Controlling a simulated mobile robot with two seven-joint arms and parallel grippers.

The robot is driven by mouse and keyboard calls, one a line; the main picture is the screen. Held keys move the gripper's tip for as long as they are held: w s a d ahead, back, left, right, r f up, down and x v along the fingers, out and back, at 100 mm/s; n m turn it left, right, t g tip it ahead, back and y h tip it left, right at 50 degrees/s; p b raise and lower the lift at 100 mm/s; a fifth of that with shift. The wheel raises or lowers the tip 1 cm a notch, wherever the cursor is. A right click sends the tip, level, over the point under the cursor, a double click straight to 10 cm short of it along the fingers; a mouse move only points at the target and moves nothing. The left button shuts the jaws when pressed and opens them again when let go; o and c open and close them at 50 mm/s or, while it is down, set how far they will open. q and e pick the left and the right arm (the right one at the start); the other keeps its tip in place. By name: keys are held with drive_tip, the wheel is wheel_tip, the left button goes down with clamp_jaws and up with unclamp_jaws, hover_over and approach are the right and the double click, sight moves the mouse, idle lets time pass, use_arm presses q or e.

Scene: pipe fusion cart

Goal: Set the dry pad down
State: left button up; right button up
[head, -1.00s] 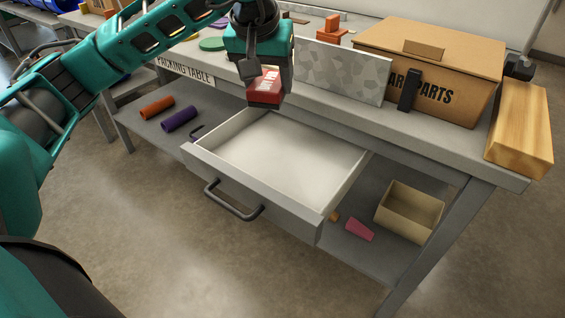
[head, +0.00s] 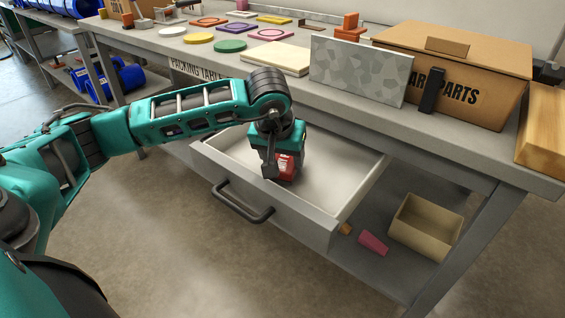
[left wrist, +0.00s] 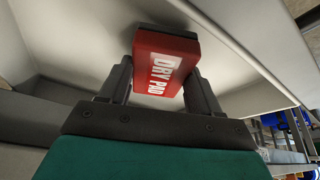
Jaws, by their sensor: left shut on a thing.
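The dry pad (left wrist: 160,68) is a red block with a dark top or base edge and white "DRY PAD" lettering, seen in the left wrist view between the two fingers. In the head view the red pad (head: 286,167) shows under my left gripper (head: 273,172), inside the open drawer (head: 335,178). My left gripper is shut on the pad. It also shows in the left wrist view (left wrist: 160,85). Whether the pad touches the drawer floor, I cannot tell. The drawer is pale inside, with a dark handle (head: 243,205) on its front. My right gripper is not in view.
The packing table (head: 445,145) holds a grey speckled panel (head: 360,70), a cardboard parts box (head: 450,65), a wooden block (head: 545,130) and coloured discs. A tan bin (head: 425,228) and a pink piece (head: 373,243) sit on the shelf below. The drawer's right part is clear.

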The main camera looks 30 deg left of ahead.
use_arm(q)
drive_tip(key=shift+f, duration=0.5)
drive_tip(key=shift+r, duration=0.1)
drive_tip(key=shift+f, duration=0.25)
drive_tip(key=o, duration=0.9)
drive_tip(key=shift+r, duration=0.1)
drive_tip(key=shift+o, duration=0.2)
